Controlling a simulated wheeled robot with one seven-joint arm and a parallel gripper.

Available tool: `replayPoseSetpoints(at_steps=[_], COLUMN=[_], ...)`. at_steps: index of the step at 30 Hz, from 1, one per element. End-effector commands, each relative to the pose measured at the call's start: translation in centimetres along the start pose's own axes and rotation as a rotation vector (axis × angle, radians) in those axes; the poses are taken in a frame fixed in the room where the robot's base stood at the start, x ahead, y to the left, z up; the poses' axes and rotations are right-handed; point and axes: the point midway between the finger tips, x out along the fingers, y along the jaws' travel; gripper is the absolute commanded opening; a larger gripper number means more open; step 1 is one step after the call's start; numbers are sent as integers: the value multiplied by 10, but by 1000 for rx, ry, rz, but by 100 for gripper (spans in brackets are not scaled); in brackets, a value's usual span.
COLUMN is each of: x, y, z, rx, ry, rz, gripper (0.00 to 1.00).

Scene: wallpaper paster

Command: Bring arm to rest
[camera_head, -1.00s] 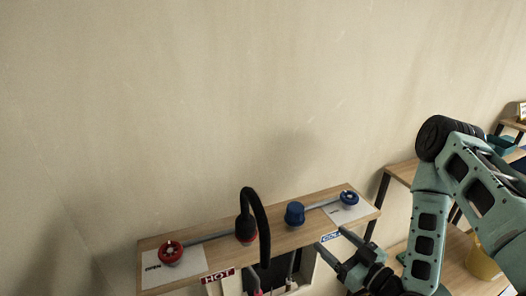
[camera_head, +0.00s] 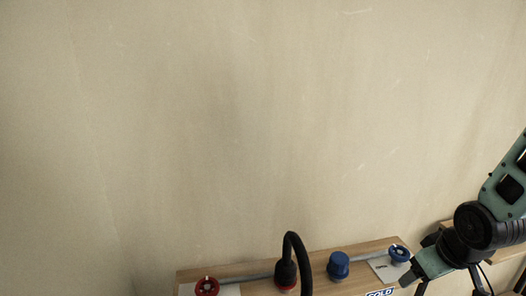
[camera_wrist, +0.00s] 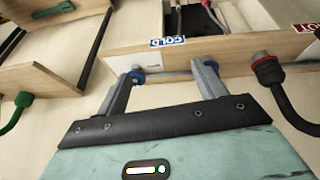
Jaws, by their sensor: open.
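My gripper (camera_wrist: 163,74) is open and empty in the wrist view, its two grey fingers spread apart in front of the wooden shelf (camera_wrist: 110,62). A blue valve wheel (camera_wrist: 138,77) shows beside the left fingertip, and a bit of blue shows behind the right one. I cannot tell whether the fingers touch anything. In the head view, my arm reaches in from the right and my gripper (camera_head: 420,279) is at the lower right, close to the blue wheel (camera_head: 399,254) at the shelf's right end.
The shelf (camera_head: 245,271) also carries a red wheel (camera_head: 207,286), a black curved hose (camera_head: 305,265) on a red fitting and a blue knob (camera_head: 339,264). A COLD label (camera_wrist: 167,41) is on its edge. Another wooden shelf (camera_head: 508,249) stands at the right. The plain wall (camera_head: 230,130) is bare.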

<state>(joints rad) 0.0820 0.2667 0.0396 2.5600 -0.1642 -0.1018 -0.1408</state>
Motion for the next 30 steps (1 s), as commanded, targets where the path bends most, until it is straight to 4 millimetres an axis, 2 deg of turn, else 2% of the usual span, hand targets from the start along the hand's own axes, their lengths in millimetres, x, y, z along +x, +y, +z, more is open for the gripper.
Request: replayPoseSetpoints(at_steps=[1, 3, 9, 10, 12, 17, 20, 24, 27, 30], x=[-15, -32, -78, -81, -59, -40, -29, -16, -12, -13], y=[-1, -4, -18, -23, -50, -104, -142, -194, -219, -233], z=[1, 6, 22, 26, 34, 50, 68, 102, 125, 139], rx=[41, 100, 253, 266, 192, 51, -56, -219, -311, -369], ry=[-23, -66, -169, -184, -201, -237, -263, -304, -331, -346], rz=[6, 7, -13, -21, -50, -108, -145, -192, -214, -224], gripper=[70, 70, 70, 70, 70, 70, 70, 70, 70, 70])
